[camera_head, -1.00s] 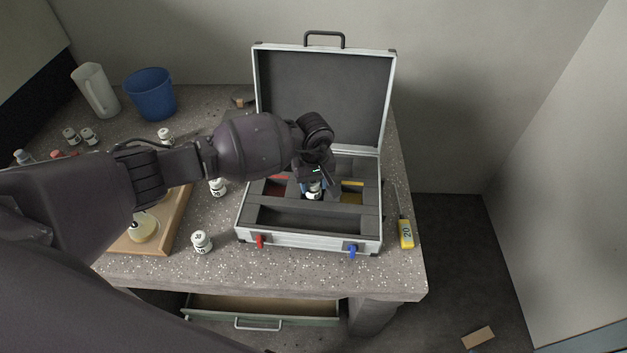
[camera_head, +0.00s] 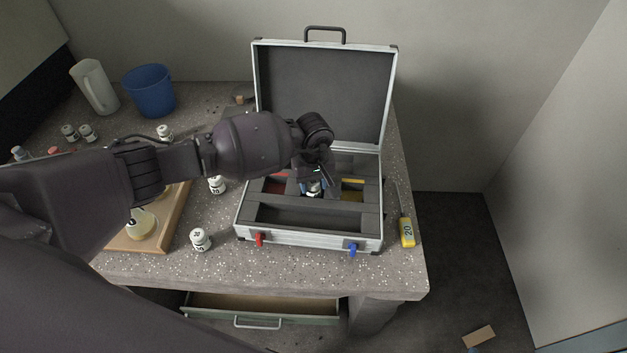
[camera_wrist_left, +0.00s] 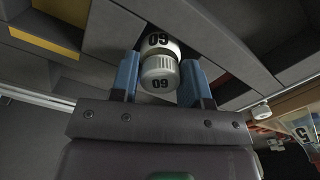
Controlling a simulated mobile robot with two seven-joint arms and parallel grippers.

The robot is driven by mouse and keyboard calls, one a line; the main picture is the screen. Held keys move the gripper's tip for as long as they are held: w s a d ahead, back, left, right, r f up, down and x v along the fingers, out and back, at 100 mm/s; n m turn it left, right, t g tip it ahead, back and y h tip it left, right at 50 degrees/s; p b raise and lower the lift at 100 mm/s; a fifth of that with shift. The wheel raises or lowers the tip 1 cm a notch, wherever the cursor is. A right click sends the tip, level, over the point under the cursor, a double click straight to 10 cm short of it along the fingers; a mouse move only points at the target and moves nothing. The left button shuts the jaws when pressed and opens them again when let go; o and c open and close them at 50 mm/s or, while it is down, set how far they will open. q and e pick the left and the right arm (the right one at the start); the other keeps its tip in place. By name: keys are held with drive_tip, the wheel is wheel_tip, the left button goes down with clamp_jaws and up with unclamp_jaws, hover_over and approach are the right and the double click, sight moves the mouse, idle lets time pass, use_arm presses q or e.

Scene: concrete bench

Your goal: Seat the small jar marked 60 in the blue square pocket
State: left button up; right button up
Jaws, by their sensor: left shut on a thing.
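The small white jar marked 60 (camera_wrist_left: 160,72) is between the blue fingers of my left gripper (camera_wrist_left: 160,82) in the left wrist view. In the head view the jar (camera_head: 313,189) shows low in the middle of the open case (camera_head: 310,239), between a red-marked pocket (camera_head: 277,188) and a yellow-marked pocket (camera_head: 352,192). My left gripper (camera_head: 314,184) is shut on it. The blue square pocket cannot be made out; my gripper and jar cover that middle area. Whether the jar touches a pocket floor cannot be told. My right gripper is not in view.
The case's raised lid (camera_head: 325,95) stands behind my gripper. Other jars (camera_head: 201,239) stand left of the case, near a wooden board (camera_head: 175,213). A blue bucket (camera_head: 149,91) and a drawer (camera_head: 262,309) also show.

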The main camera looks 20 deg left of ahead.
use_arm(q)
drive_tip(key=o, duration=0.8)
drive_tip(key=shift+c, duration=0.2)
drive_tip(key=shift+o, duration=1.2)
drive_tip(key=o, duration=0.5)
drive_tip(key=shift+o, duration=0.2)
drive_tip(key=shift+r+p, duration=0.35)
drive_tip(key=shift+r, duration=0.5)
drive_tip(key=shift+r+p, duration=0.5)
drive_tip(key=shift+r, duration=1.1)
drive_tip(key=shift+r+p, duration=1)
drive_tip(key=shift+r, duration=1.15)
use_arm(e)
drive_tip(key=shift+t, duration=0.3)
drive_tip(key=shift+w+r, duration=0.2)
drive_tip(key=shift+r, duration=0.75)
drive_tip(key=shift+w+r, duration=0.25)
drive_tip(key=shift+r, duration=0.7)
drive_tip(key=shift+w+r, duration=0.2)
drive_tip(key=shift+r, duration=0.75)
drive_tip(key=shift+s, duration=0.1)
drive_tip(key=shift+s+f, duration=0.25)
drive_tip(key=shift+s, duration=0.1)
